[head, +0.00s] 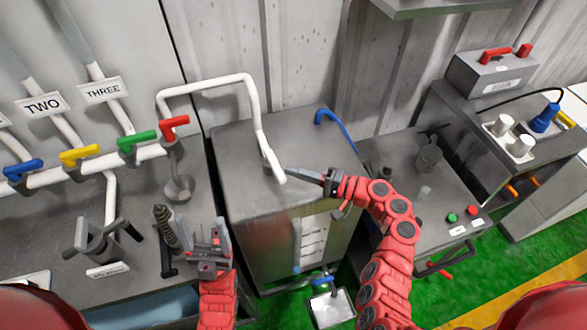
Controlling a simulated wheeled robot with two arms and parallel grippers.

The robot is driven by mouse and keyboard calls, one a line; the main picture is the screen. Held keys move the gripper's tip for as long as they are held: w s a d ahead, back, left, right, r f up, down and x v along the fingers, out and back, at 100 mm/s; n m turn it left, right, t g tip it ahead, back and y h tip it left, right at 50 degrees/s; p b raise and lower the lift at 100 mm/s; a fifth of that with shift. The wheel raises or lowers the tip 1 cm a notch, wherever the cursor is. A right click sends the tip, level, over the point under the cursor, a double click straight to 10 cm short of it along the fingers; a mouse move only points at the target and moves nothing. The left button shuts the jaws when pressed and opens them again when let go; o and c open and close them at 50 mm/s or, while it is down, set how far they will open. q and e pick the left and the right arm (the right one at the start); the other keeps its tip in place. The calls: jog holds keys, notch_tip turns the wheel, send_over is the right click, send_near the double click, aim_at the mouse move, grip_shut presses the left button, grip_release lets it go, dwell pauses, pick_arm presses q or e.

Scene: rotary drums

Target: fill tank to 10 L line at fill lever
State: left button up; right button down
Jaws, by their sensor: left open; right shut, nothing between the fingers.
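The metal tank (240,190) stands in the middle of the head view. A white pipe (215,83) runs from the manifold over to the tank top. A white lever-like end piece (274,165) sits at the pipe's lower end. A pale marked level panel (312,236) is on the tank's front; its marks and level are too small to read. My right gripper (296,174) is shut and empty, its tips close to the white end piece; I cannot tell if they touch. My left gripper (205,240) is open, low at the tank's left side.
A pipe manifold at left carries blue (22,168), yellow (80,154), green (138,140) and red (173,126) handles. A dark spring-like part (165,225) stands beside my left gripper. A bench with buttons (452,217) is at right.

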jog(key=shift+s+r, duration=0.1)
jog(key=shift+s+a+m+t+h, duration=0.35)
jog(key=shift+a+m+t, duration=0.15)
jog(key=shift+a+t, duration=0.2)
jog(key=shift+s+m+t, duration=0.15)
jog(key=shift+m+t, duration=0.15)
jog(key=shift+t, duration=0.2)
jog(key=shift+a, duration=0.1)
jog(key=shift+f, duration=0.2)
